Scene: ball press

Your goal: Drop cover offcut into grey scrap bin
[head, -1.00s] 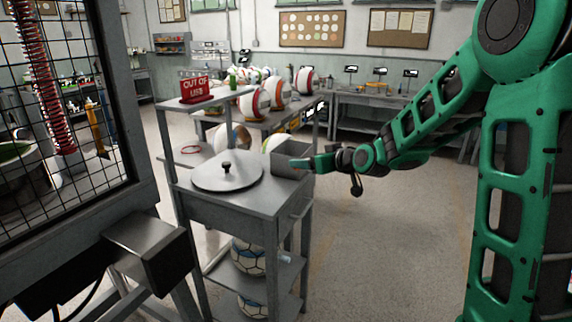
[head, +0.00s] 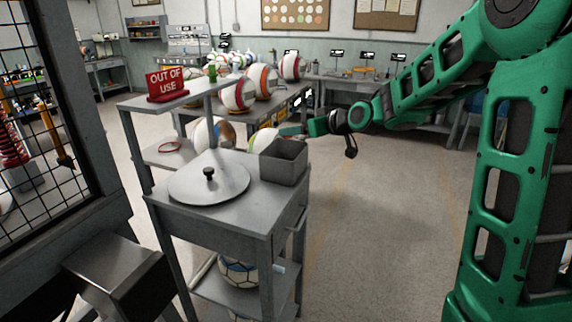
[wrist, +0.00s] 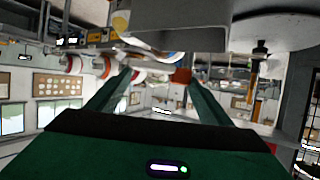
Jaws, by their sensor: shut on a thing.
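The grey scrap bin (head: 284,167) is an open box on the right rear corner of the grey stand. It also shows at the top of the upside-down wrist view (wrist: 165,22). My gripper (head: 286,131) is just behind the bin's far rim in the head view, its fingers pointing left. In the wrist view its two green fingers (wrist: 158,76) have a gap between their tips.
The stand's top (head: 232,213) carries a round grey lid (head: 207,185) with a black knob. A red OUT OF USE sign (head: 167,84) stands on a raised shelf. Balls stand on the table behind (head: 239,93). Floor to the right is clear. A mesh guard is at left.

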